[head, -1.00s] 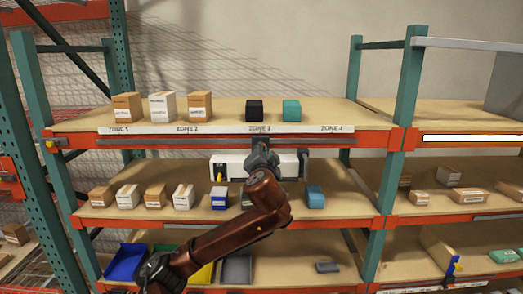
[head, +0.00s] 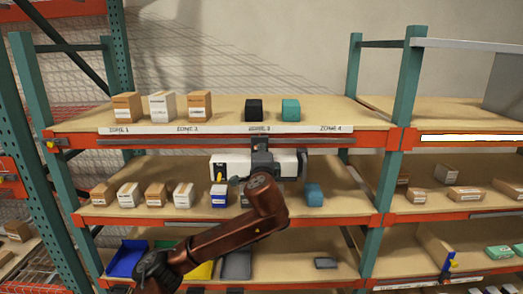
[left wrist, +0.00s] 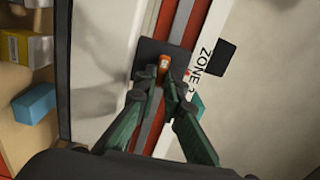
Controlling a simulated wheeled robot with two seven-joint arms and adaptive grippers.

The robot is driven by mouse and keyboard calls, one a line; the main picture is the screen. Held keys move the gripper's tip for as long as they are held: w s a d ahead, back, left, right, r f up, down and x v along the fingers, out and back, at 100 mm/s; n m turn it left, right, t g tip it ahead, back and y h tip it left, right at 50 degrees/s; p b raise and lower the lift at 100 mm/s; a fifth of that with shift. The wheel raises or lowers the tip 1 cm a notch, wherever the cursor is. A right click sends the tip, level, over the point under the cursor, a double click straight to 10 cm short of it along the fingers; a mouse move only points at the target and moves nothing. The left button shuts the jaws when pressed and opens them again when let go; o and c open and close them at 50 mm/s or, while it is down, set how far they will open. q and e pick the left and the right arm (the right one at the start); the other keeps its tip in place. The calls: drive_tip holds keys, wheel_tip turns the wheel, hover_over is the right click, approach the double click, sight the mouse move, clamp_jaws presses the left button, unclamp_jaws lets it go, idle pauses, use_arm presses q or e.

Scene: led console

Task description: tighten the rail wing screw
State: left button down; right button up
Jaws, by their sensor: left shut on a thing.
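The white console (head: 228,162) hangs from the rail (head: 190,141) under the upper shelf, with a yellow part on its left face. My left gripper (head: 262,162) is in front of the console's middle, partly hidden by its own wrist. In the left wrist view, the two green fingers of my left gripper (left wrist: 155,84) come together at an orange wing screw (left wrist: 165,63) on a dark bracket (left wrist: 178,58). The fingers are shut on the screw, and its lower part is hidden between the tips. My right gripper is not in view.
The upper shelf (head: 350,113) bears several boxes and a zone label strip (head: 300,129). The middle shelf (head: 345,203) holds a row of small boxes, with a blue box (head: 314,195) below the console's right end. Bins stand on the lower shelf.

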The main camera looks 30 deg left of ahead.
use_arm(q)
drive_tip(key=shift+d+f+m, duration=0.1)
drive_tip(key=shift+f+m, duration=0.1)
drive_tip(key=shift+m, duration=0.1)
drive_tip(key=c, duration=2)
unclamp_jaws()
drive_tip(key=shift+r, duration=0.15)
drive_tip(key=shift+s, duration=0.15)
drive_tip(key=v, duration=1.2)
